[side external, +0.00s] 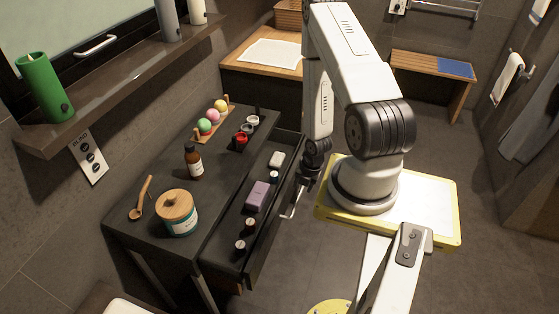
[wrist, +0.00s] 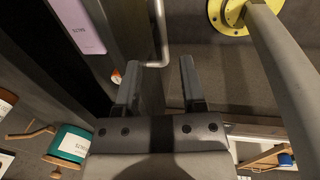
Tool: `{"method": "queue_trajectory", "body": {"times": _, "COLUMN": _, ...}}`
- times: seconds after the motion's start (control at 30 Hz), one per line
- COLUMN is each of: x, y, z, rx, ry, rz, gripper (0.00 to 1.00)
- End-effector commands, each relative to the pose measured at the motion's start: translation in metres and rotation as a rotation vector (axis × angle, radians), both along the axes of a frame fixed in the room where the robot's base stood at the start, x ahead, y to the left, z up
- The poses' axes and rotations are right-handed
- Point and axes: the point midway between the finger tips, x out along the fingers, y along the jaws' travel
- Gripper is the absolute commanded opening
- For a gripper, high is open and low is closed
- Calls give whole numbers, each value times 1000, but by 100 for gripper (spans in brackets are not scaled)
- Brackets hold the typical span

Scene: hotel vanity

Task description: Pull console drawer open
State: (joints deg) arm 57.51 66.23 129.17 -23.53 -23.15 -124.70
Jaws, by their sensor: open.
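The dark console (side external: 150,200) has its drawer (side external: 262,255) standing open toward my arm, with its contents showing. The drawer's metal bar handle (side external: 292,207) is on its front face; it also shows in the wrist view (wrist: 160,35). My gripper (side external: 307,180) is at the drawer front, close to the handle and partly dark against the floor. In the wrist view my gripper (wrist: 160,75) is open, and the bent end of the handle appears between the two fingertips. I cannot tell whether they touch it.
The drawer holds a purple box (side external: 258,195), a white item (side external: 277,159) and small bottles. On the console top stand a wooden-lidded jar (side external: 177,214), a brown bottle (side external: 193,161) and a rack of coloured balls (side external: 213,117).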

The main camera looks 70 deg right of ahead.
Motion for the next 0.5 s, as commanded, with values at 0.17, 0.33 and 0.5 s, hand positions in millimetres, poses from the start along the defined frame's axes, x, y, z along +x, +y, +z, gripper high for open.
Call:
{"method": "queue_trajectory", "body": {"times": 0.17, "x": 0, "y": -1, "z": 3, "rx": -1, "ry": -1, "rz": 0, "gripper": 0}}
{"method": "queue_trajectory", "body": {"times": 0.33, "x": 1, "y": -1, "z": 16, "rx": -3, "ry": -2, "rz": -1, "gripper": 0}}
{"method": "queue_trajectory", "body": {"times": 0.5, "x": 1, "y": -1, "z": 43, "rx": -4, "ry": -3, "rz": 1, "gripper": 0}}
